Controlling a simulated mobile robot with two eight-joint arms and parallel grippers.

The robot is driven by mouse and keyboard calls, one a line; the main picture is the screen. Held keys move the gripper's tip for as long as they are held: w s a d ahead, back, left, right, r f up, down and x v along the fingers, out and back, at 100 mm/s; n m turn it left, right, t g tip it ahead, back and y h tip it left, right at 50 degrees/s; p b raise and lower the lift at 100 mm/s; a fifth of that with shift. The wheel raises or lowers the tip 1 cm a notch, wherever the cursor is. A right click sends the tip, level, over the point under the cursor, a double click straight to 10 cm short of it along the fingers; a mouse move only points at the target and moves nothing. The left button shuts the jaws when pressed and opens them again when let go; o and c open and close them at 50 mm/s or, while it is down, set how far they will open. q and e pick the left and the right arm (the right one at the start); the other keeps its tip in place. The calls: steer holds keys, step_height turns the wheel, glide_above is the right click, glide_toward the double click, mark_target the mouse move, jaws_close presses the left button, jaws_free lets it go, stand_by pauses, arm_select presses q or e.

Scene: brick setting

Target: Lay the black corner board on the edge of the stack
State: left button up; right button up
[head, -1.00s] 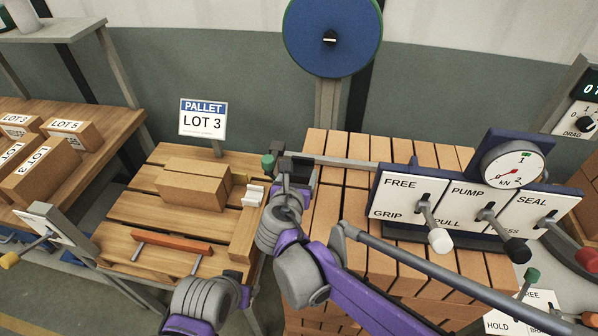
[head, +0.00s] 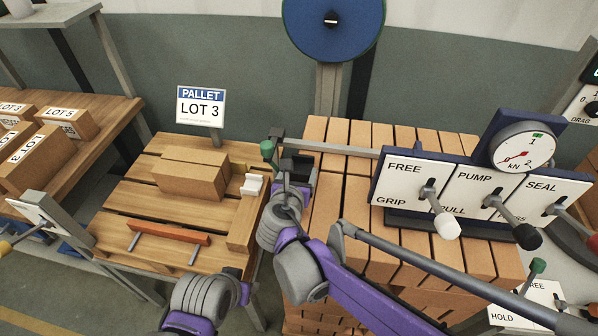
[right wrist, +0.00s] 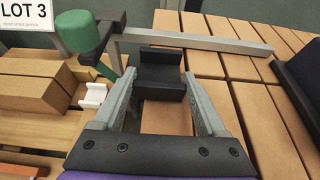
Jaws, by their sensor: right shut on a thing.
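The black corner board (right wrist: 161,75) is held between the two fingers of my right gripper (right wrist: 160,95), as the right wrist view shows. In the head view my right gripper (head: 293,181) is over the left edge of the brick stack (head: 352,205), with the dark board (head: 297,164) at its tips. I cannot tell whether the board touches the bricks. A white corner piece (head: 253,185) lies on the slatted table left of the gripper; it also shows in the right wrist view (right wrist: 93,95). My left gripper (head: 244,287) is low over the table's front; its fingers are unclear.
A grey bar with a green knob (head: 267,149) runs just behind the right gripper. A lever panel (head: 470,195) with a gauge stands on the stack's right. Cardboard boxes (head: 190,180) and an orange-handled tool (head: 168,233) lie on the slatted table.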

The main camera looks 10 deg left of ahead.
steer(key=shift+f, duration=0.4)
steer(key=o, duration=1.3)
steer(key=shift+o, duration=0.2)
steer(key=v, duration=1)
steer(key=shift+s+r, duration=0.25)
steer(key=shift+s, duration=0.1)
